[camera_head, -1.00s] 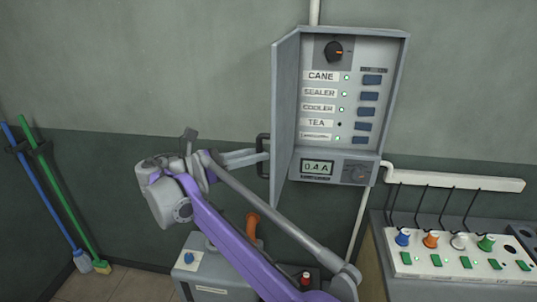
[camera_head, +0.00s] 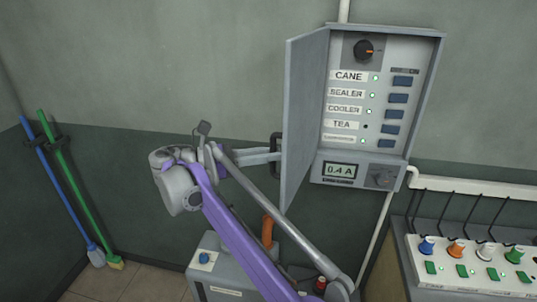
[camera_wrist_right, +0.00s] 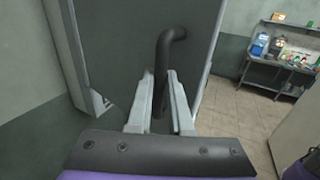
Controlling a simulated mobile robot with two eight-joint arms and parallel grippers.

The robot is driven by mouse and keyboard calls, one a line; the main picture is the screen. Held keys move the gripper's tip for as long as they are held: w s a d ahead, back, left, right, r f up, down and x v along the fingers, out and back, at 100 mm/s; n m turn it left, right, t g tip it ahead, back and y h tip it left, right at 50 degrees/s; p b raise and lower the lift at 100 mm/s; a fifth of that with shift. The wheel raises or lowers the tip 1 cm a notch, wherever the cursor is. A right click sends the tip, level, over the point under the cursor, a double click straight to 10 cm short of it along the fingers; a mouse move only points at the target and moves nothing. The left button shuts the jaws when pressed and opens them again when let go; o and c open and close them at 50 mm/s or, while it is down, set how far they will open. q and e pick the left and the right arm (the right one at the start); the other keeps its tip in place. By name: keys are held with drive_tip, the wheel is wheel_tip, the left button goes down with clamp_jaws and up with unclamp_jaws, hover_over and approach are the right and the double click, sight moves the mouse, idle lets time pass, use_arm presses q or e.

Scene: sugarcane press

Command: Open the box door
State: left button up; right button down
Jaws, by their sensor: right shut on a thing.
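The grey wall box (camera_head: 384,100) hangs on the wall right of the middle in the head view. Its door (camera_head: 306,112) stands open, swung out to the left, with the labelled switches inside showing. The dark door handle (camera_head: 275,160) is on the door's outer face; it also shows in the right wrist view (camera_wrist_right: 172,40) as a bent black bar. My right gripper (camera_head: 272,155) reaches the handle from the left. In the right wrist view its two fingers (camera_wrist_right: 160,100) are closed around the handle's lower part. My left gripper is not in view.
A grey machine with an orange handle (camera_head: 268,231) stands below my right arm. A panel with coloured knobs (camera_head: 475,262) is at the lower right. A blue broom (camera_head: 62,190) and a green broom (camera_head: 82,195) lean at the left wall.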

drive_tip(key=shift+w+d+f, duration=0.1)
drive_tip(key=shift+w+f, duration=0.05)
drive_tip(key=shift+f, duration=0.05)
drive_tip(key=c, duration=1.2)
unclamp_jaws()
drive_tip(key=o, duration=0.4)
drive_tip(key=shift+w+d+f, duration=0.1)
drive_tip(key=shift+w+d, duration=0.1)
drive_tip(key=shift+w, duration=0.25)
drive_tip(key=shift+c, duration=0.2)
drive_tip(key=shift+s+a, duration=0.15)
drive_tip(key=shift+s, duration=0.1)
